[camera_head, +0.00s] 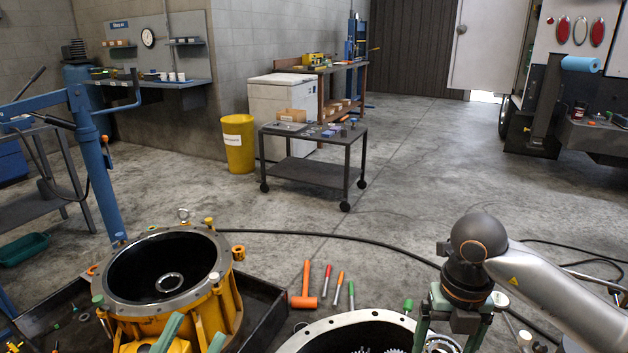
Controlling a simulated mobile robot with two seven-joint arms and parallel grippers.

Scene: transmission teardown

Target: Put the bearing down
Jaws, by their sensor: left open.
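A pale metal ring (169,283), which looks like a bearing or a bore rim, shows inside the dark interior of the yellow transmission housing (225,305). My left gripper (193,335) shows only as two green fingers at the bottom edge, spread apart in front of the housing's near side. No object shows between them. My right gripper (450,330) points down over the right edge of a second round housing (312,335). Its fingertips run near or past the bottom edge, so its grip is unclear. Another shiny round part (441,345) shows behind its fingers, partly cut off.
A dark tray (262,290) surrounds the yellow housing. A blue hoist (95,150) stands left. A wheeled cart (318,150) stands farther back, with clear floor around it and a black cable nearer.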

